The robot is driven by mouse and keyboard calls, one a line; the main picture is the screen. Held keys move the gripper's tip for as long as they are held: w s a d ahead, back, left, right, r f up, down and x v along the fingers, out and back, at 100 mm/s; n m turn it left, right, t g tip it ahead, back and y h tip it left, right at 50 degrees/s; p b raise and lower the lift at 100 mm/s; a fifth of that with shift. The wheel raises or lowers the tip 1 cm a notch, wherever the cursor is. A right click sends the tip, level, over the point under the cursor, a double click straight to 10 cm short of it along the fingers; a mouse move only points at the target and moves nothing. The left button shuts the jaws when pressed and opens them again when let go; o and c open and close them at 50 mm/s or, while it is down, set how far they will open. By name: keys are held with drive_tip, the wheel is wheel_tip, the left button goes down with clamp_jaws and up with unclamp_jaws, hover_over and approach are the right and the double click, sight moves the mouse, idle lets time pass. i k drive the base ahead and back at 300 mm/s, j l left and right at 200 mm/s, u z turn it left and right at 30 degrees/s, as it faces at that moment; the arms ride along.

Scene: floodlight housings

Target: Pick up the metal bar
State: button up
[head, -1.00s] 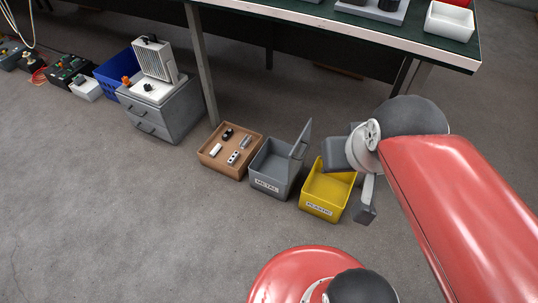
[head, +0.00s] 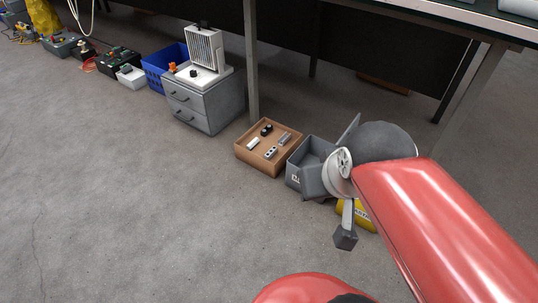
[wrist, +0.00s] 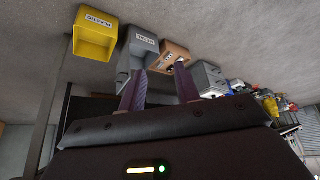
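A shallow wooden tray (head: 244,157) stands on the floor in the head view and holds several small parts. Among them are a silver metal bar with dark holes (head: 270,152) at the front right and a greyer piece (head: 284,139) behind it. Which one the task means is not certain. The tray also shows in the wrist view (wrist: 175,50), its contents too small to tell apart. My gripper (wrist: 158,82) has its two purple fingers spread with nothing held between them. It is well away from the tray.
A grey bin marked METAL (head: 306,148) stands right of the tray, with a yellow bin (head: 358,218) beyond it, both partly hidden by my arm. A grey drawer cabinet (head: 210,108) stands left. A table leg (head: 251,70) rises behind the tray. The floor in front is clear.

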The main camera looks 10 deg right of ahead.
sight(272, 150)
drive_tip(key=i+j+z, duration=0.1)
drive_tip(key=i+j, duration=0.15)
drive_tip(key=i+j+z, duration=0.1)
drive_tip(key=j, duration=0.35)
drive_tip(key=i+j, duration=0.3)
drive_tip(key=i+j+z, duration=0.15)
drive_tip(key=j, duration=0.3)
drive_tip(key=i+l, duration=0.05)
drive_tip(key=i, duration=0.05)
